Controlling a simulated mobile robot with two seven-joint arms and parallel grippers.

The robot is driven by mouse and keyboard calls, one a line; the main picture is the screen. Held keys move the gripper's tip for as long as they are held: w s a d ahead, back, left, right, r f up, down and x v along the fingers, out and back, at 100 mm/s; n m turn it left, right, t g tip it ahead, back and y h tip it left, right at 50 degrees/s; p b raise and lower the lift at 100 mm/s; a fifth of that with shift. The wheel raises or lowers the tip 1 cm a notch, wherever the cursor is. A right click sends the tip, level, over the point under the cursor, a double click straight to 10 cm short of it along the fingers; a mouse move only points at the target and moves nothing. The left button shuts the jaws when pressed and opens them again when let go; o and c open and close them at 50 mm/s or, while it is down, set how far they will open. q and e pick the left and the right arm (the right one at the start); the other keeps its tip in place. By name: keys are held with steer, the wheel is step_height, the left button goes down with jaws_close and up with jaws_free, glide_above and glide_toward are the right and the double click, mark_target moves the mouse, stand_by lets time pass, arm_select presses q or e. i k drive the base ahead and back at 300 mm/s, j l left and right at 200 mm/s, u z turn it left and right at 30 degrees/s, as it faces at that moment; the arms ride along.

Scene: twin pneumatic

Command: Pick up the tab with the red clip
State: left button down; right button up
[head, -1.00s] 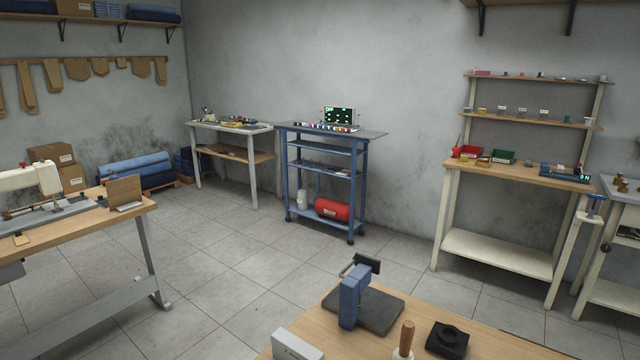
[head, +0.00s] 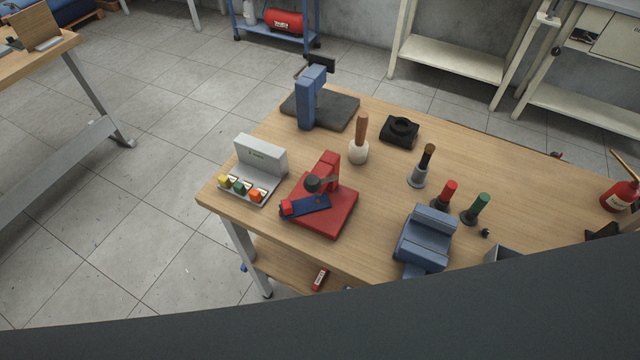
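A small grey stand with an upright back plate (head: 261,154) is at the left end of the wooden workbench in the head view. Along its front sit small pieces with coloured clips: a yellow one (head: 223,180), a green one (head: 239,187) and an orange-red one (head: 256,195) nearest the red press. The tabs under these clips are too small to make out clearly. Neither of my grippers is in view.
The workbench (head: 385,180) carries a red press (head: 330,215) with a blue bar across it, a blue vise (head: 425,238), a blue-and-grey press (head: 312,98), a wooden-handled tool (head: 360,135) and red and green-handled tools. A fire extinguisher (head: 620,193) is at right.

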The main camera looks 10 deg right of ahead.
mark_target(289, 209)
steer(key=z, duration=1.45)
steer(key=k+j+z, duration=0.15)
steer(key=z, duration=0.15)
steer(key=k+j, duration=0.95)
steer(key=i+j, duration=0.1)
steer(key=i, duration=0.35)
